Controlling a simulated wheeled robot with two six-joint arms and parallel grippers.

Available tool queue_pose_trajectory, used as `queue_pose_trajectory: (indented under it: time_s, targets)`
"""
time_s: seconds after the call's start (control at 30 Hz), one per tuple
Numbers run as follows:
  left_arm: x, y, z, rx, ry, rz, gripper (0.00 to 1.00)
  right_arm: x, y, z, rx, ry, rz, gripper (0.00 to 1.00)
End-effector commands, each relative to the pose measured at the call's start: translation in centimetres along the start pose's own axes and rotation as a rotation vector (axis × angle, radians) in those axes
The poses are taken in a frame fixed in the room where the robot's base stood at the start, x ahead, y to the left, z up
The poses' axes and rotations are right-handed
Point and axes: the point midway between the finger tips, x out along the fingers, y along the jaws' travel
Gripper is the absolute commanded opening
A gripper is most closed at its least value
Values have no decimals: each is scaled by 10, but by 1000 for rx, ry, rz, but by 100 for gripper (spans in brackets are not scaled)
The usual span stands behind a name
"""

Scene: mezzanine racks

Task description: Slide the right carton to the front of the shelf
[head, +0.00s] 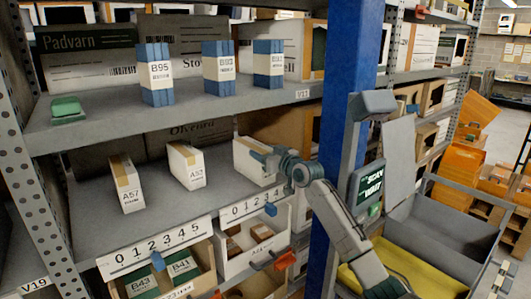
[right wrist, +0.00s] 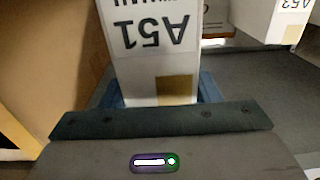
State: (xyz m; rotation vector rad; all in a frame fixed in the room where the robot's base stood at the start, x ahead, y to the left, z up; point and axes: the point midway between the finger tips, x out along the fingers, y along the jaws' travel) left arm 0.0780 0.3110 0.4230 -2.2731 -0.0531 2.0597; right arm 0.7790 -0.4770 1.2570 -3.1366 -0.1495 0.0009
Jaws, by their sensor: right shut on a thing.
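The right carton (head: 250,165) is a white box with a tan tape strip, standing on the middle shelf (head: 205,201). In the right wrist view, the carton (right wrist: 155,65) shows upside down with the label A51. My right gripper (head: 266,158) is shut on it, with a blue finger on each side of the box. The gripper hides part of the carton in the head view. Carton A53 (head: 186,165) and carton A57 (head: 126,183) stand apart to its left on the same shelf. My left gripper is not in view.
A blue post (head: 345,60) stands right of my right gripper. A brown box (head: 285,128) sits behind the right carton. Number strips (head: 155,250) line the shelf's front edge, with bins (head: 250,252) below. Blue-banded packs (head: 222,75) stand on the shelf above.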

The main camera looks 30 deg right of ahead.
Motion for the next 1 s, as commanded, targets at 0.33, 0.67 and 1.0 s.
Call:
queue_pose_trajectory:
  time_s: [0.33,0.67,1.0]
  targets:
    - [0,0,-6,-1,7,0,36,0,0,-2,0,4,0,82]
    - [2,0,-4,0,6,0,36,-3,0,0,-2,3,0,82]
    - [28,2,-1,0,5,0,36,-57,0,4,-10,1,0,82]
